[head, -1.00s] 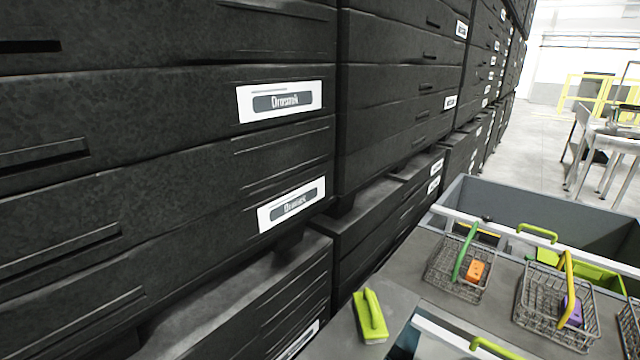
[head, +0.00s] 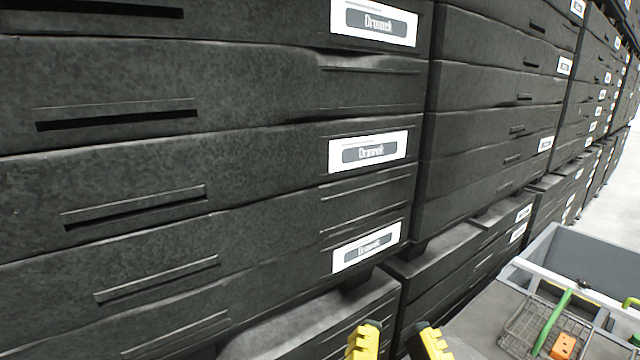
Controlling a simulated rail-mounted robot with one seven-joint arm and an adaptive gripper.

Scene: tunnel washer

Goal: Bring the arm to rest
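My gripper (head: 398,342) shows at the bottom edge of the head view, right of centre. Its two yellow and black fingertips stand apart with a gap between them. Nothing shows between the fingertips. The rest of the gripper and the arm are below the picture edge. The fingertips appear in front of the lower black crates.
Stacked black crates (head: 250,85) with white labels fill the left and middle. At the lower right, a grey bin (head: 585,265) stands behind a wire basket (head: 520,325) with a green handle and an orange block (head: 563,346). Pale floor (head: 612,190) is clear at the far right.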

